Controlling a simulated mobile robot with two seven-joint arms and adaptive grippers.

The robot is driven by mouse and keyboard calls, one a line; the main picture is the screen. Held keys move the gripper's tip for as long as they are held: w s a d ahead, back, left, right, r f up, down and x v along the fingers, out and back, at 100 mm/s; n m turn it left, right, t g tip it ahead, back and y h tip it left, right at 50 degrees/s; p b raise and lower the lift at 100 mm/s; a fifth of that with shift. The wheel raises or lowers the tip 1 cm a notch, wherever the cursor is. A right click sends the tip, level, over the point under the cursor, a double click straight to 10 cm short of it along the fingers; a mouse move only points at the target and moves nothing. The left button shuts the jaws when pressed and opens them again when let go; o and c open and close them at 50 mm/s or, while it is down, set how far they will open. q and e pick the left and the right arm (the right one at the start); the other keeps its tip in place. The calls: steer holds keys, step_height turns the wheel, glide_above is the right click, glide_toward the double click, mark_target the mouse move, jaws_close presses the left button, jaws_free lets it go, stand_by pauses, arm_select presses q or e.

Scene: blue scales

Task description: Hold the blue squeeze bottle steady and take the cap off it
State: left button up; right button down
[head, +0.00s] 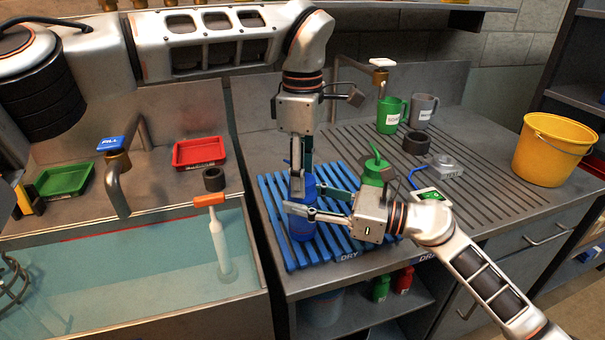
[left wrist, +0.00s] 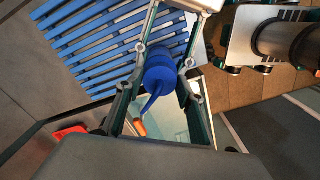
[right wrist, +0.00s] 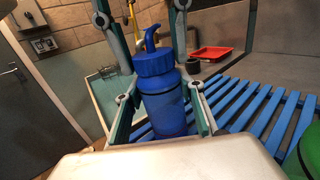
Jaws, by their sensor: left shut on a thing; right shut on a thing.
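The blue squeeze bottle (head: 303,228) stands upright on the blue slatted rack (head: 279,240). My right gripper (head: 303,203) comes in from the right and is shut on the bottle's body, which shows between its fingers in the right wrist view (right wrist: 167,112). My left gripper (head: 301,180) points down from above and is shut on the ribbed blue cap (left wrist: 160,76) with its bent spout. In the right wrist view the cap (right wrist: 154,63) sits on top of the body with no clear gap. The left fingers partly hide the cap in the head view.
A green spouted bottle (head: 375,168) stands right of the rack, close to my right gripper. Green (head: 390,115) and grey mugs (head: 423,110) stand behind. A water-filled sink (head: 150,275) lies left. A yellow bucket (head: 553,148) stands far right.

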arm_select(q)
steer(key=n, duration=1.3)
steer(key=shift+n, duration=0.4)
arm_select(e)
steer(key=shift+f, duration=0.1)
arm_select(q)
steer(key=n, duration=1)
steer(key=shift+r, duration=0.1)
steer(key=n, duration=0.5)
steer(key=shift+s, duration=0.1)
steer(key=shift+r, duration=0.4)
steer(key=shift+r, duration=0.7)
steer(key=shift+r, duration=0.1)
